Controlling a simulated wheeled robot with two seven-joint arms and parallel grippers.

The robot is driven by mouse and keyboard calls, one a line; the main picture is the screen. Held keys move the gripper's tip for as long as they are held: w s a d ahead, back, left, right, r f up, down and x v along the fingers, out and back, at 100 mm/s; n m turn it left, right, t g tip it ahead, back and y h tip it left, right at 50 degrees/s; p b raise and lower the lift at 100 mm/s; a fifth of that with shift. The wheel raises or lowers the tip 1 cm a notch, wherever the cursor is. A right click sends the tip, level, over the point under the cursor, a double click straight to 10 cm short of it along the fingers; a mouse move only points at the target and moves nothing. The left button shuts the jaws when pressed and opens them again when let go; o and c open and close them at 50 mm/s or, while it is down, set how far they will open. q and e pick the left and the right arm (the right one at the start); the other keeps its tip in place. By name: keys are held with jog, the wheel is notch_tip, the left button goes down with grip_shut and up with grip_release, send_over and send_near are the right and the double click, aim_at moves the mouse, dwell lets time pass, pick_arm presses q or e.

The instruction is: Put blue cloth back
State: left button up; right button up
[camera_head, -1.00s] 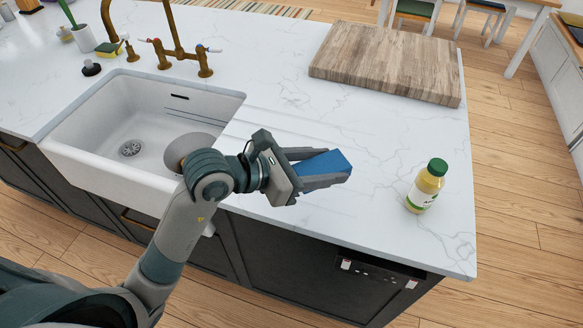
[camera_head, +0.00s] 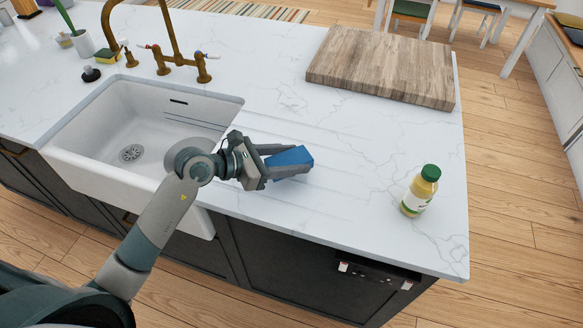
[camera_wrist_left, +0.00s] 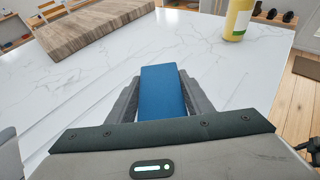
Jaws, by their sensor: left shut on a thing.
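The blue cloth (camera_head: 290,160) looks like a folded blue block. My left gripper (camera_head: 285,163) is shut on it, over the marble counter to the right of the sink. In the left wrist view the cloth (camera_wrist_left: 162,92) sits between the two dark fingers and sticks out past their tips. I cannot tell whether the cloth touches the counter. My right gripper is not in view.
A white sink (camera_head: 75,150) with a brass faucet (camera_head: 176,52) is at the left. A wooden board (camera_head: 383,68) lies at the back, and a yellow bottle with a green cap (camera_head: 420,192) stands at the right. The counter (camera_head: 345,150) between them is clear.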

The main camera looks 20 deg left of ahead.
pick_arm(q)
notch_tip(320, 180, down, 4)
jog(key=shift+r+p, duration=0.25)
jog(key=shift+p, duration=0.4)
jog(key=shift+f, duration=0.25)
jog(key=shift+f, duration=0.1)
jog(key=o, duration=1)
jog(key=shift+o, duration=0.2)
jog(key=b+v, duration=0.3)
jog(key=v, duration=0.8)
jog(key=shift+f+b, duration=0.1)
jog(key=shift+b, duration=0.2)
jog(key=shift+s+a+r, duration=0.35)
jog(key=shift+r, duration=0.05)
